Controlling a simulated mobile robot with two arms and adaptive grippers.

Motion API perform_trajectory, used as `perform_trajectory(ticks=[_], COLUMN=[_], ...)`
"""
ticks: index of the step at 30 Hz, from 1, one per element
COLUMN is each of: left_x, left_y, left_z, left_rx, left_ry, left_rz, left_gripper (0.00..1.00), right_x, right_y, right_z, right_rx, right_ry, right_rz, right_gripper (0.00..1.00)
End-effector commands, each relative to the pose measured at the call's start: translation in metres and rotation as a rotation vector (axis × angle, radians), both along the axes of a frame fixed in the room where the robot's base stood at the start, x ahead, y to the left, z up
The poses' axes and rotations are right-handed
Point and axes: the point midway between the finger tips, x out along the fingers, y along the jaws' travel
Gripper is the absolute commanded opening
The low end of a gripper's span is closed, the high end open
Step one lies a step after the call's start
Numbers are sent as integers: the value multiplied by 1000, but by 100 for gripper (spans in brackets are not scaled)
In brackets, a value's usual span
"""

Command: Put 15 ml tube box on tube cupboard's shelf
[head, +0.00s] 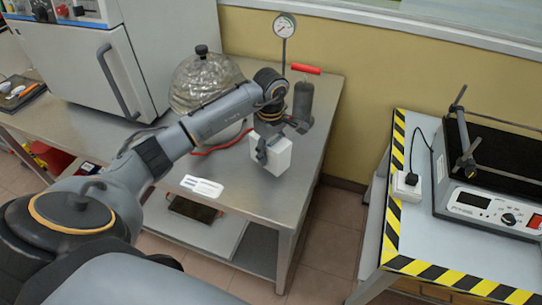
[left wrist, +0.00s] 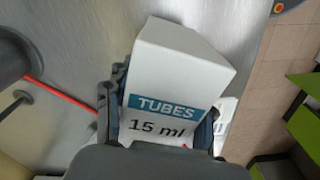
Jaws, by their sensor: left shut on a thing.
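The 15 ml tube box (head: 276,156) is a white carton over the right part of the steel table. My left gripper (head: 268,140) is shut on it from above. In the left wrist view the box (left wrist: 180,68) sits between the two fingers (left wrist: 160,120), with a blue "TUBES" label and "15 ml" facing the camera. I cannot tell whether the box touches the tabletop. My right gripper is not in view. I cannot make out the tube cupboard or its shelf for sure.
The steel table (head: 240,196) also bears a round glass vessel (head: 203,85), a dark cylinder with a red handle (head: 303,98) and a white label card (head: 202,187). A striped-edge bench (head: 420,235) with an instrument stands right, across a floor gap (head: 332,225).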

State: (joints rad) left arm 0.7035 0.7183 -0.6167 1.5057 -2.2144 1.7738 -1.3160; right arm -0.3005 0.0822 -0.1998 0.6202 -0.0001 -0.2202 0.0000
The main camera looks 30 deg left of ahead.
Motion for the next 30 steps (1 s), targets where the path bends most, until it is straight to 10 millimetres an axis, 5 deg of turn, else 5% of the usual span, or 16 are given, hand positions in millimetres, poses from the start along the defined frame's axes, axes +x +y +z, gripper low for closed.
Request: perform_trajectory(ticks=[9, 20, 21, 24, 30], left_x=[4, 4, 4, 4, 4], left_y=[0, 1, 1, 0, 0], left_z=[-33, -40, -38, -38, -38], left_rx=[-1, 1, 0, 0, 0], left_ry=[-1, -1, -1, 0, 0], left_rz=[-1, -2, -2, -1, -1], left_gripper=[14, 14, 60, 77, 77], right_x=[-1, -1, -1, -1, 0], right_y=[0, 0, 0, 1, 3], right_z=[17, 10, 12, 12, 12], right_rx=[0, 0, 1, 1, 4], right_ry=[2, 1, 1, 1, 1], right_rz=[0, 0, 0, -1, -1], right_gripper=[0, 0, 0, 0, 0])
